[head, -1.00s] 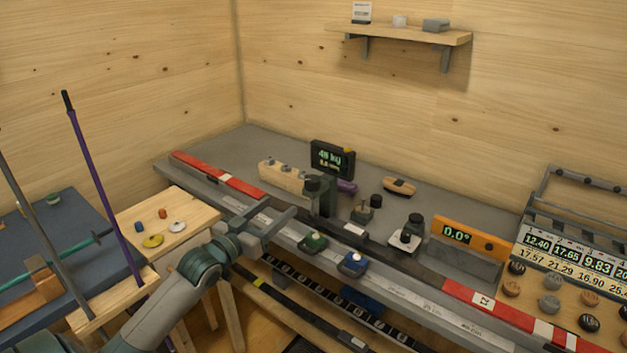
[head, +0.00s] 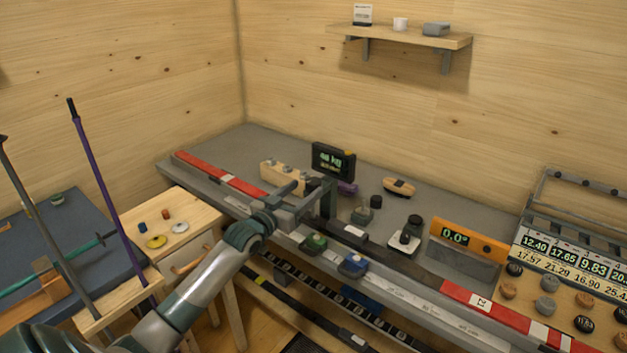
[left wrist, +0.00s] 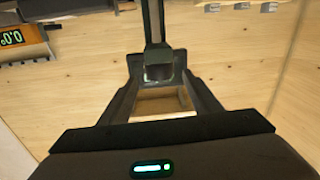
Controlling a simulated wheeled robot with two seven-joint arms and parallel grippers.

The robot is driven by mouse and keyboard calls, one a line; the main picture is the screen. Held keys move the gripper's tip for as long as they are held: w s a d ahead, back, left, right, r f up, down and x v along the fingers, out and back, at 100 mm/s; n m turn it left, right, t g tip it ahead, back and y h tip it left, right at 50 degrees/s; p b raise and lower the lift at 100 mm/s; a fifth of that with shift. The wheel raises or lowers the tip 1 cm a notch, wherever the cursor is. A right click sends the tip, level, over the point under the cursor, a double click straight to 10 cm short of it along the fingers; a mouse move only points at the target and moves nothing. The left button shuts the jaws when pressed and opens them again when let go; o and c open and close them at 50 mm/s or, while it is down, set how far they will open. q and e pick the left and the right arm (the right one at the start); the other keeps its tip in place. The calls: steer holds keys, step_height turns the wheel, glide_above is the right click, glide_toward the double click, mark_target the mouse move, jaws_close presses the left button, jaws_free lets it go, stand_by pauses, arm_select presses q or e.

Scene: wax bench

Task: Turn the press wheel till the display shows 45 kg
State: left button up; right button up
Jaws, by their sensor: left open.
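The small black display (head: 333,160) stands on the bench with green digits. It reads about 46 kg, but the second digit is blurred. In front of it is the dark upright press post (head: 328,200). My left gripper (head: 306,190) is open at the top of the press, and its fingers largely hide the wheel in the head view. In the left wrist view, a dark block-like part (left wrist: 160,73) of the press shows between the two spread fingers (left wrist: 163,88). I cannot tell whether the fingers touch it. My right gripper is not in view.
A wooden block with several pegs (head: 270,173) stands left of the press. Green (head: 313,243) and blue (head: 353,264) blocks sit along the bench's front. An orange level (head: 468,240) reads 0.0°. Upright poles (head: 105,190) stand at the left.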

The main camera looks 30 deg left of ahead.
mark_target(309, 186)
arm_select(q)
steer(key=shift+w+p, duration=0.45)
steer(key=shift+w, duration=2.45)
